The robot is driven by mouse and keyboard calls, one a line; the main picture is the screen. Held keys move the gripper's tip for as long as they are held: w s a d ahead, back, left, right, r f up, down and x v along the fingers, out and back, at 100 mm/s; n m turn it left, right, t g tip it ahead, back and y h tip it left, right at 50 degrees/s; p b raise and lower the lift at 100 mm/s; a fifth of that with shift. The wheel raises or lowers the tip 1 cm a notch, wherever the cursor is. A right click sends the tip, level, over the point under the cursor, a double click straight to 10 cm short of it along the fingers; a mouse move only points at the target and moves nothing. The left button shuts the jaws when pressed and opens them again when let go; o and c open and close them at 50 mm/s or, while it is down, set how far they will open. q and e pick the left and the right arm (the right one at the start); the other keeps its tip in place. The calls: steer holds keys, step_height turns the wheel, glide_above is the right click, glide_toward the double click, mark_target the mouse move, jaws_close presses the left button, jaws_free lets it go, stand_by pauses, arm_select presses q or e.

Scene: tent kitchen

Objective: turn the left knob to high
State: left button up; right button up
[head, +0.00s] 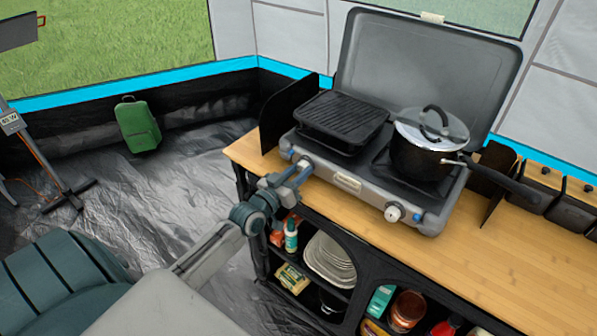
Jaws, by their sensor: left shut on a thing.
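The grey camping stove (345,183) stands on the wooden table with its lid up. The left knob (304,165) is at the left end of its front panel, mostly hidden by my gripper. My left gripper (301,170) reaches up from the lower left and is shut on the left knob. The knob's pointer and setting cannot be made out. The right knob (393,212) is white and stands clear on the right of the front panel. My right gripper is not in view.
A black griddle (343,115) sits on the stove's left side. A lidded black pot (425,160) sits on the right, its handle pointing right. The wooden table (480,262) is bare in front. Shelves below hold plates (330,260) and jars.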

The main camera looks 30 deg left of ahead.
arm_select(q)
steer(key=o, duration=0.7)
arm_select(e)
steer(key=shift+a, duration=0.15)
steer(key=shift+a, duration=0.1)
arm_select(q)
steer(key=shift+s, duration=0.35)
steer(key=s+a+f+p, duration=0.1)
steer(key=s+p, duration=0.2)
steer(key=s, duration=0.7)
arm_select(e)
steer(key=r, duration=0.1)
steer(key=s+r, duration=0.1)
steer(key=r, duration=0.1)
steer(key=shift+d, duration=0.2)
